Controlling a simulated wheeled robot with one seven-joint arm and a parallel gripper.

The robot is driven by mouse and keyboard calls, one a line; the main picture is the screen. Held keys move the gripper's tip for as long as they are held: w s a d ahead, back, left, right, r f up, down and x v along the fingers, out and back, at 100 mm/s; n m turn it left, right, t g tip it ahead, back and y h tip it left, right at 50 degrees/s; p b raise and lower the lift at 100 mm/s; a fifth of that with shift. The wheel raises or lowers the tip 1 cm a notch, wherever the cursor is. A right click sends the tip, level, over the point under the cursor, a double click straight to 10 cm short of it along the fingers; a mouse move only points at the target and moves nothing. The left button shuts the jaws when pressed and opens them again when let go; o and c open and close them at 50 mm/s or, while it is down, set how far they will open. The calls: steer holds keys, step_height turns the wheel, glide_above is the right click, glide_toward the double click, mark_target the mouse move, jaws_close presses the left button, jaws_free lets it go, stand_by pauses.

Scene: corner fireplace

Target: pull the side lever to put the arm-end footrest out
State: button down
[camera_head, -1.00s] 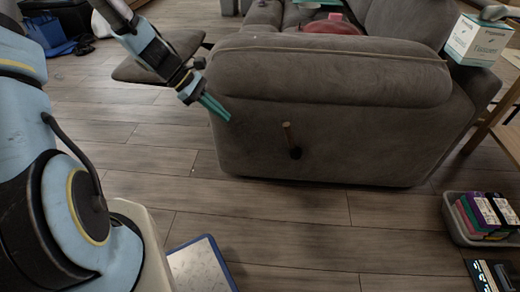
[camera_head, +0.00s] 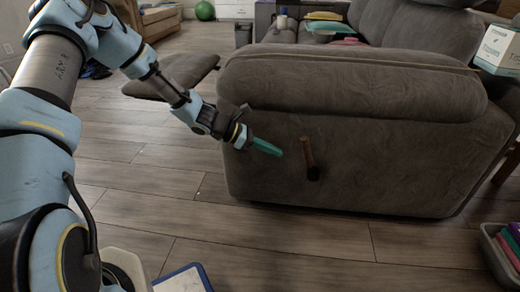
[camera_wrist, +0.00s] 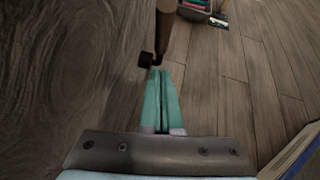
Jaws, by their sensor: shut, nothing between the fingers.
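The side lever (camera_head: 308,152), a brown handle on a dark round pivot, stands nearly upright on the near side of the grey sofa (camera_head: 400,150). It also shows at the top of the wrist view (camera_wrist: 166,30), its pivot beside my fingertips. My gripper (camera_head: 279,153) has green fingers, shut and empty. In the head view the fingertips are just left of the lever, with a small gap. In the wrist view the fingertips (camera_wrist: 160,70) are just below the handle; contact cannot be told. A padded footrest panel (camera_head: 172,76) sticks out from the sofa's left end.
A blue-edged board (camera_head: 186,280) lies on the floor near my base. A grey bin of coloured items (camera_head: 500,255) is at the right edge. A white box (camera_head: 498,48) is by the sofa's right end.

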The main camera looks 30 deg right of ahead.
mark_target(309, 160)
steer(key=s+d, duration=0.1)
steer(key=d+b, duration=0.1)
steer(key=d, duration=0.1)
steer(key=s+d, duration=0.1)
steer(key=d, duration=0.1)
steer(key=shift+s+r+b, duration=0.1)
steer(key=shift+s+b, duration=0.2)
steer(key=shift+s, duration=0.05)
steer(key=shift+r, duration=0.1)
